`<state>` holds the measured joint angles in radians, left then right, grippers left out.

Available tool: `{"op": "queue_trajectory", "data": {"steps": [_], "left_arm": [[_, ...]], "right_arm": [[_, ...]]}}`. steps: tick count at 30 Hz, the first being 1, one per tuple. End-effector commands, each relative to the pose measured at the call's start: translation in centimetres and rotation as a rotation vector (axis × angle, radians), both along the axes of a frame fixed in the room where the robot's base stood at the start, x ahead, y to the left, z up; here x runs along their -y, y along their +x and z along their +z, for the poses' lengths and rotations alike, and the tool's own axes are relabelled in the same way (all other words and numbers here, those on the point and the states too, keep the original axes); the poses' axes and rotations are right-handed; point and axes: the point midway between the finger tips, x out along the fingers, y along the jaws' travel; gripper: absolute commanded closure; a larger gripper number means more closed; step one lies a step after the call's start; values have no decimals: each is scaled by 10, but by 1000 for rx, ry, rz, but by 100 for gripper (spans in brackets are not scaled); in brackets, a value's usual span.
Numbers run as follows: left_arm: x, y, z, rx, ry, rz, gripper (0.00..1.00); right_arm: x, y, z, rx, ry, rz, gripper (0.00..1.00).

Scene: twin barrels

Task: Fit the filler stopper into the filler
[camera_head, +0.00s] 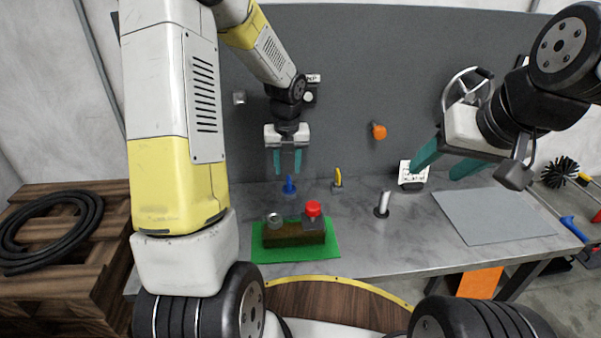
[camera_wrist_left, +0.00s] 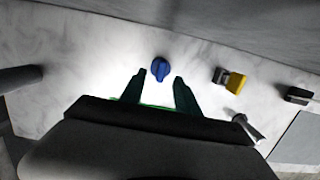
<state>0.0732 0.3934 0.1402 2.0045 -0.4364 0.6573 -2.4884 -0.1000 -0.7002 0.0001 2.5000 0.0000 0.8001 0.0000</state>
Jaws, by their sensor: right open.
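A small blue knobbed piece (camera_head: 289,186), possibly the filler stopper, stands on the grey bench behind the green mat. A brown block (camera_head: 293,238) on the green mat carries a round grey metal fitting (camera_head: 274,219) and a red-topped fitting (camera_head: 313,210); I cannot tell which is the filler. My left gripper (camera_head: 287,165) is open and empty, pointing down above the blue piece. In the left wrist view the blue piece (camera_wrist_left: 160,69) shows just beyond the gap between its fingertips (camera_wrist_left: 159,78). My right gripper (camera_head: 445,161) is open and empty, over the right of the bench.
A yellow-handled piece (camera_head: 338,178) stands right of the blue one. A silver upright cylinder (camera_head: 383,203) stands farther right, with a white card (camera_head: 413,172) behind it. A flat grey sheet (camera_head: 490,216) covers the right side. An orange knob (camera_head: 378,131) is on the back panel.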

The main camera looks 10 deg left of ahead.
Motion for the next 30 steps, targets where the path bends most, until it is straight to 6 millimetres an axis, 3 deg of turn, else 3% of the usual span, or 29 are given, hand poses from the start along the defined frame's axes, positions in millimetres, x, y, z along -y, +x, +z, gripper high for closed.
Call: {"op": "queue_trajectory", "data": {"steps": [12,20,26,30], "left_arm": [[1,8,-54,-1,-1,3,62],[1,8,-57,0,-1,3,62],[1,8,-57,0,-2,4,97],[1,8,-57,0,-2,4,100]], "right_arm": [[0,0,0,0,0,0,45],[0,0,0,0,0,0,45],[0,0,0,0,0,0,45],[0,0,0,0,0,0,45]]}}
